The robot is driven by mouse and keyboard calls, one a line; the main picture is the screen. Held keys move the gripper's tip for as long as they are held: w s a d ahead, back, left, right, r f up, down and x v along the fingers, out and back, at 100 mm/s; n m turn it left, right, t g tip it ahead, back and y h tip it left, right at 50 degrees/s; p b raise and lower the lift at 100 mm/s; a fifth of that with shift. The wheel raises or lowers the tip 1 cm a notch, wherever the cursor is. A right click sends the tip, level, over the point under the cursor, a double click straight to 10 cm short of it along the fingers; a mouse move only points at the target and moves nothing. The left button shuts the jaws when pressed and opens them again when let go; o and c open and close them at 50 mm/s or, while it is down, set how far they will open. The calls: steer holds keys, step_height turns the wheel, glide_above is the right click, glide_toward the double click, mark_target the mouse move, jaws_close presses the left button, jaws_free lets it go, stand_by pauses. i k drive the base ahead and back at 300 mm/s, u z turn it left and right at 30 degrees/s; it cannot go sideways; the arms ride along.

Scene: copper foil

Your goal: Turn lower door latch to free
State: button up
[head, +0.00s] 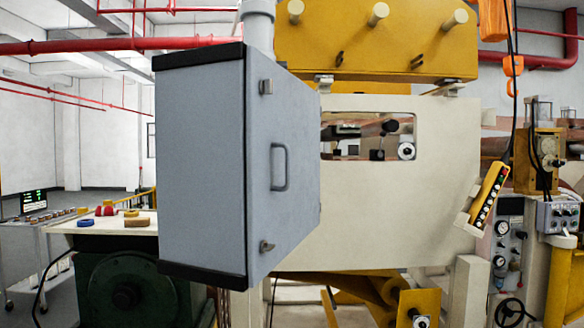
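A grey-blue cabinet (200,170) with black top and bottom edges fills the left centre of the head view. Its door (285,205) faces right and looks shut. The lower door latch (266,246) is a small metal piece near the door's bottom left corner. A similar upper latch (266,87) sits near the top left corner. A grey pull handle (280,167) stands between them, towards the middle of the door. The lower latch is too small to tell its exact turn. My gripper is not in view.
A cream machine body (390,225) with a window stands behind and right of the cabinet. A yellow button pendant (488,195) hangs at the right. A workbench (110,222) with coloured rolls is at the left.

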mark_target(265, 247)
steer(key=u, duration=0.05)
steer(key=k, duration=0.5)
steer(key=z, duration=1.65)
steer(key=i, duration=0.8)
steer(key=u, duration=1.7)
